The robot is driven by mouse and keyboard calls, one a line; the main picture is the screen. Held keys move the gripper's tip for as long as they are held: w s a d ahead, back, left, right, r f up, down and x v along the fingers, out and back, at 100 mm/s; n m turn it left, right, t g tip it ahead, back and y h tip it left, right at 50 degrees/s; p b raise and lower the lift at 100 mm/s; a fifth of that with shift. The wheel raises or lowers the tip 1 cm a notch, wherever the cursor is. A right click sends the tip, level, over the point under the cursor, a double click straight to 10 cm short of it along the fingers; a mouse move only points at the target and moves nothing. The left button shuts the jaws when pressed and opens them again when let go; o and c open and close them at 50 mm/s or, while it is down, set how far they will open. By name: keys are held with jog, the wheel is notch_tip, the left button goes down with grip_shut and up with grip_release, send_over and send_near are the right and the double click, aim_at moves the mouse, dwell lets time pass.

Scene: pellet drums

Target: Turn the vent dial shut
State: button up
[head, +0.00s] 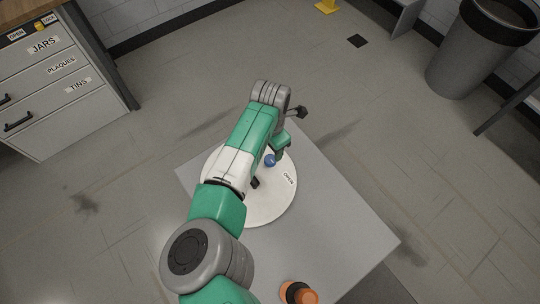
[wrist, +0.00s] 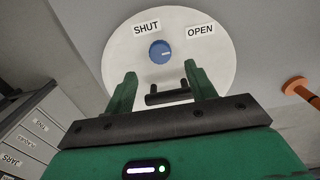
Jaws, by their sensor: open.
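The vent dial is a blue round knob (wrist: 160,52) on a white disc (wrist: 118,60), and its pale mark points right. A SHUT label (wrist: 146,28) is at the disc's upper left and an OPEN label (wrist: 201,30) at its upper right. In the head view the blue knob (head: 270,160) shows beside my gripper, and my arm hides part of the disc (head: 275,208), including the SHUT label. My gripper (wrist: 160,70) is open and empty, its green fingers over the disc, apart in the picture to either side of the knob. I cannot tell whether they touch it.
A black handle (wrist: 168,95) on the disc shows between the fingers. The disc lies on a grey flat top (head: 345,225). An orange and black object (head: 300,293) is near its front edge. A drawer cabinet (head: 70,95) stands left, a bin (head: 470,60) at back right.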

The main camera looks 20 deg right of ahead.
aim_at(270, 159)
jog(key=shift+a, duration=0.2)
notch_tip(270, 159, down, 8)
jog(key=b, duration=0.2)
jog(key=shift+d+r+b, duration=0.1)
jog(key=shift+d+b, duration=0.05)
jog(key=shift+b, duration=0.15)
jog(key=c, duration=1)
